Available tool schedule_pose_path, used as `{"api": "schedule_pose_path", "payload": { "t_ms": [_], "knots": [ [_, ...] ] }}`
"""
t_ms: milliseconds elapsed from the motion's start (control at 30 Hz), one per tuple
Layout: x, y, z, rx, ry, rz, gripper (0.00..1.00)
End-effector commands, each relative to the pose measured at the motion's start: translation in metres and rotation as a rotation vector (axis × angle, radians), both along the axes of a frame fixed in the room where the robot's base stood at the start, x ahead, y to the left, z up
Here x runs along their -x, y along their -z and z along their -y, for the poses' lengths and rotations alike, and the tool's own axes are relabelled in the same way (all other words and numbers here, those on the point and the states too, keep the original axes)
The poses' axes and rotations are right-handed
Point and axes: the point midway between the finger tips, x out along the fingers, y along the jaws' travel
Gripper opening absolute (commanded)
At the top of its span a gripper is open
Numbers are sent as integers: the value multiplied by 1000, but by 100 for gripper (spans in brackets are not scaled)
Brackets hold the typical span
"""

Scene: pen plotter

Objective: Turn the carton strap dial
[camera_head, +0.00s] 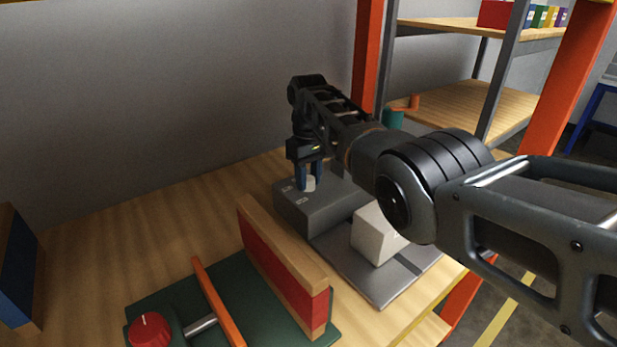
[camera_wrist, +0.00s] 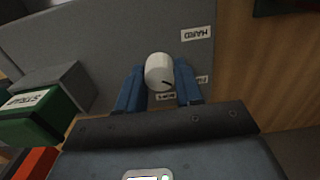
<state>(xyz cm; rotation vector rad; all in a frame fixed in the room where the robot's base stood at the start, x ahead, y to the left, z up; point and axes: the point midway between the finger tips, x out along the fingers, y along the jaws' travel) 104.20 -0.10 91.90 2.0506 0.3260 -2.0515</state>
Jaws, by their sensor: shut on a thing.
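The carton strap dial is a small white knob (camera_wrist: 158,72) with a dark pointer line, on top of a dark grey box (camera_head: 318,206). It also shows in the head view (camera_head: 309,184), partly covered by my fingers. Labels lie around the knob in the wrist view; one reads "HARD" (camera_wrist: 197,33), and others are partly hidden. My gripper (camera_head: 310,177) points down over the box. Its two blue fingers (camera_wrist: 159,88) are shut on the knob, one on each side. A white carton (camera_head: 374,236) sits on the grey plate (camera_head: 377,286) in front of the box.
A green fixture (camera_head: 165,300) with a red knob (camera_head: 150,329), an orange bar (camera_head: 216,300) and a red-and-wood block (camera_head: 283,268) stands at the front. A dark blue object (camera_head: 18,270) is at the far left. The table's left back area (camera_head: 130,225) is clear. Shelves (camera_head: 465,100) stand behind right.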

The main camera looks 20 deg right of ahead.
Motion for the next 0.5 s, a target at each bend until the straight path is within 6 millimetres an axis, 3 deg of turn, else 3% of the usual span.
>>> {"api": "schedule_pose_path", "payload": {
  "t_ms": [500],
  "knots": [
    [0,-1,0,0,-66,1,5]
  ]
}}
